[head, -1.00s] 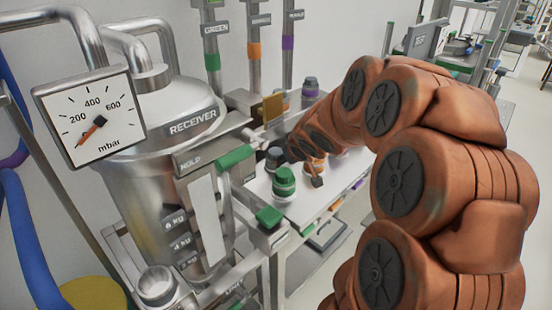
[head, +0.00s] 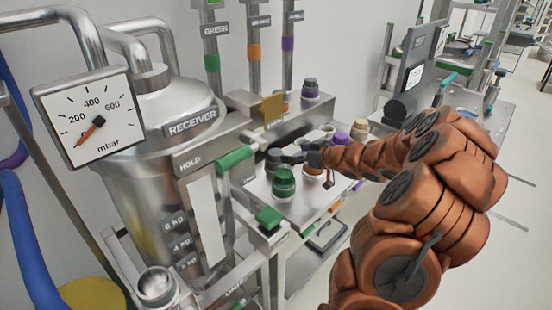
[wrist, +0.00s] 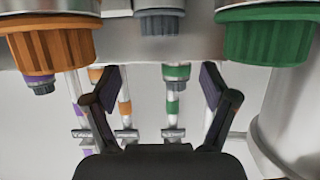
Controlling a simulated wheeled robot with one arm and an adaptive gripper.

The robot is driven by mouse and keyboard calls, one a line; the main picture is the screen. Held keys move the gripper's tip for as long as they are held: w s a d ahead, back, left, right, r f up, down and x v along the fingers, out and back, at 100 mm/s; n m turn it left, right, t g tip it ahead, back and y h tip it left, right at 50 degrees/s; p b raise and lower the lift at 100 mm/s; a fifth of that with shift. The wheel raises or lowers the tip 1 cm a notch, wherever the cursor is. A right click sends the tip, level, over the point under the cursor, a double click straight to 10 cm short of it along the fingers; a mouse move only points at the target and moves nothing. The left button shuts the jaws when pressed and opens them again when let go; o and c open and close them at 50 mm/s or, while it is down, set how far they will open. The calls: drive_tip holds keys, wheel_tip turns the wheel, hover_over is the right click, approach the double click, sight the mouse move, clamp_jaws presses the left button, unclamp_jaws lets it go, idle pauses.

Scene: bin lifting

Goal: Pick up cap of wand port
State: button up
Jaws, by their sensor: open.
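A dark grey cap (head: 274,158) sits on the metal bench beside the receiver; it seems to be the grey cap (wrist: 163,22) between an orange and a green cap in the wrist view. No label for the wand port is readable. My gripper (head: 292,157) is low over the bench, right beside the dark cap. In the wrist view my gripper (wrist: 160,82) has its two fingers spread apart with nothing between them. The grey cap lies beyond the gap, in line with it. Contact with the cap cannot be told.
A green ribbed cap (head: 284,182) stands just in front of the gripper, and an orange cap (wrist: 50,45) flanks the other side. The receiver vessel (head: 165,140) and a green-handled valve (head: 234,158) are to the left.

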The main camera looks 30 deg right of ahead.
drive_tip(key=shift+p+x, duration=0.4)
drive_tip(key=shift+x, duration=2.2)
drive_tip(key=shift+w+a+f+p, duration=0.15)
drive_tip(key=shift+w+f+p, duration=0.1)
drive_tip(key=shift+w+f, duration=0.25)
drive_tip(key=shift+w+a+f+p, duration=0.2)
drive_tip(key=shift+w+f, duration=0.1)
drive_tip(key=shift+w, duration=0.25)
drive_tip(key=shift+x, duration=1.05)
drive_tip(key=shift+d, duration=0.1)
drive_tip(key=c, duration=1.5)
drive_tip(key=shift+r, duration=4.85)
wheel_tip(320, 180, up, 7)
drive_tip(key=p, duration=0.7)
hover_over(276, 152)
drive_tip(key=shift+f, duration=0.1)
